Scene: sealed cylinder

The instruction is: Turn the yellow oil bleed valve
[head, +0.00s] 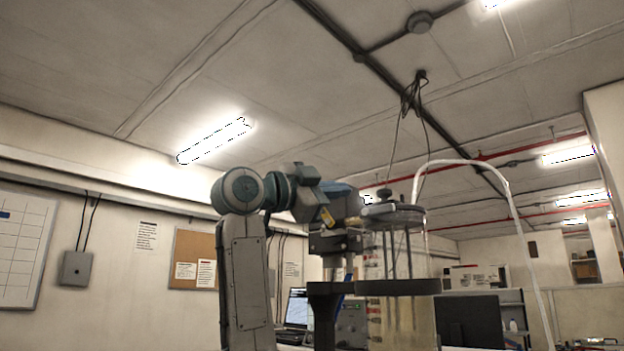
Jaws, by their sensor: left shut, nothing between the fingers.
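The sealed cylinder (402,322) stands upright right of the middle, clear-walled with a dark ring around it and a metal top plate with rods. My left arm comes up from the lower left and bends over to the cylinder's left side. My left gripper (338,267) points down there, shut and empty. I cannot tell whether it touches the cylinder assembly. My right gripper is not in view.
A dark stand (324,310) is below my left gripper. A white hose (505,185) arches over the cylinder to the right, and dark cables (405,115) hang from the ceiling. A laptop (297,308) and a dark monitor (468,320) are behind.

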